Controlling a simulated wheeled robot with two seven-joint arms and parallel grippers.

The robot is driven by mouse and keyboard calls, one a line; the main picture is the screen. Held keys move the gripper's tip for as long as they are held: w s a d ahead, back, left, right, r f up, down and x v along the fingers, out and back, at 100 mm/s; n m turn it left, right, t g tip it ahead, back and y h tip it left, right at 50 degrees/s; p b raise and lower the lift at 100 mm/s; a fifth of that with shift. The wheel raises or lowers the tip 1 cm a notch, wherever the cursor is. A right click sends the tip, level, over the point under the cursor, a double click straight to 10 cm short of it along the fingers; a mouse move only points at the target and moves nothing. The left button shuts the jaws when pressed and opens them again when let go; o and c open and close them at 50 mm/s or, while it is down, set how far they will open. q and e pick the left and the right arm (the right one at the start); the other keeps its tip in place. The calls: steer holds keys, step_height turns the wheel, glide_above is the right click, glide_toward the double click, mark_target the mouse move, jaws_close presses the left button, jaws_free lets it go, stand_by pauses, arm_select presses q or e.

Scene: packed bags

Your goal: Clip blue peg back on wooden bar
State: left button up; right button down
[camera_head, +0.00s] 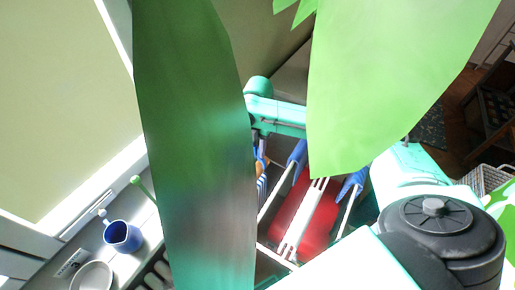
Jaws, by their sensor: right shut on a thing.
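My right arm reaches in from the lower right, and its teal forearm crosses behind a large leaf. My right gripper (257,136) is small and partly covered by a leaf edge, above the left side of a drying rack (270,201). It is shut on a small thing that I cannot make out. A bit of blue and orange shows just below it; I cannot tell whether the blue is the peg. No wooden bar can be told apart among the rails. My left gripper is not in view.
Two big green leaves (190,130) (380,70) block much of the view. A blue mug (122,236) and a white bowl (92,277) stand on the sill at left.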

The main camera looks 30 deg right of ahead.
steer(key=shift+f+b, duration=0.7)
steer(key=shift+f, duration=1.5)
